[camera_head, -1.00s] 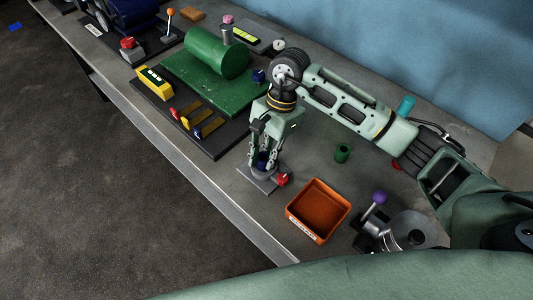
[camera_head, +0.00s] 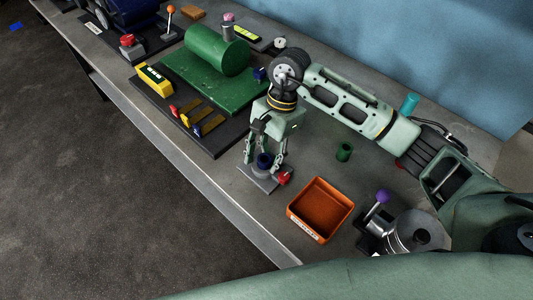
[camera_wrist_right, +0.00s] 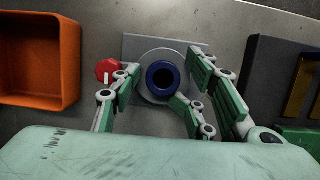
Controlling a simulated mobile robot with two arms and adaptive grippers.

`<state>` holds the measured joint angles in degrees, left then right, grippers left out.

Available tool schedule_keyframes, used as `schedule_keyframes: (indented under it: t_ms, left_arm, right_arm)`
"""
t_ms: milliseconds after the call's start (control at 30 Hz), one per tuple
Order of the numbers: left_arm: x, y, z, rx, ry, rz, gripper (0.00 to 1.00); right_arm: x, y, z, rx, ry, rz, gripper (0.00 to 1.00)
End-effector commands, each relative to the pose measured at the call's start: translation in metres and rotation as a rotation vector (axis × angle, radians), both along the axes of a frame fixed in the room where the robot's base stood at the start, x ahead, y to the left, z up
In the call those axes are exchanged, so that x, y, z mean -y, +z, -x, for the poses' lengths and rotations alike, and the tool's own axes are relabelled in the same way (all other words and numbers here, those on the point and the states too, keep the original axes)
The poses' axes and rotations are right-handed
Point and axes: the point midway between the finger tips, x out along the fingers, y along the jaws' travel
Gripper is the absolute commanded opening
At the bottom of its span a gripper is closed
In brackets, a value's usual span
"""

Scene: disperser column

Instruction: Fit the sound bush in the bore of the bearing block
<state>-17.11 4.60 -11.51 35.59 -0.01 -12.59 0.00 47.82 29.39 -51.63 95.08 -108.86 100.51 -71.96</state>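The bearing block (camera_head: 255,179) is a grey plate with a round grey boss, also seen in the wrist view (camera_wrist_right: 136,46). A dark blue bush (camera_head: 264,160) stands upright at the boss's bore and sticks up above it. In the wrist view the bush (camera_wrist_right: 151,77) looks centred in the grey ring; how deep it sits I cannot tell. My right gripper (camera_head: 264,162) is open, pointing down, with its fingers spread on either side of the bush and apart from it. A green bush (camera_head: 344,152) stands upright on the bench. My left gripper is not in view.
A red knob (camera_head: 285,177) sits at the block's side. An orange tray (camera_head: 292,214), empty, lies to the right, with a purple-knobbed lever device (camera_head: 379,198) beyond it. A dark fixture with a green plate and cylinder (camera_head: 217,53) stands behind left. A teal cylinder (camera_head: 409,103) is at the back.

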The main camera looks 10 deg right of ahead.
Motion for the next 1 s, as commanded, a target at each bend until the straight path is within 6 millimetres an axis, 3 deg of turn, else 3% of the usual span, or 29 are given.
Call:
schedule_keyframes:
  t_ms: [267,533,567,700,1000]
  left_arm:
    - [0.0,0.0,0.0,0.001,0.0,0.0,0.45]
    - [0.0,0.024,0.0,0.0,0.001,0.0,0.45]
    - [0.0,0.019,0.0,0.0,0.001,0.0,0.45]
    - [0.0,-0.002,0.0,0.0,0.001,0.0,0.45]
    - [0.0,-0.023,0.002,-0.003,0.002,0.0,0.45]
  right_arm:
    - [0.003,-0.003,0.001,-0.006,-0.002,0.009,0.37]
    - [0.002,0.016,0.0,-0.002,-0.003,0.005,0.37]
    - [0.003,0.017,-0.002,0.002,-0.003,0.005,0.37]
    - [0.01,0.043,-0.009,0.009,-0.003,0.004,0.37]
    - [0.024,0.105,-0.019,0.007,-0.002,0.002,0.37]
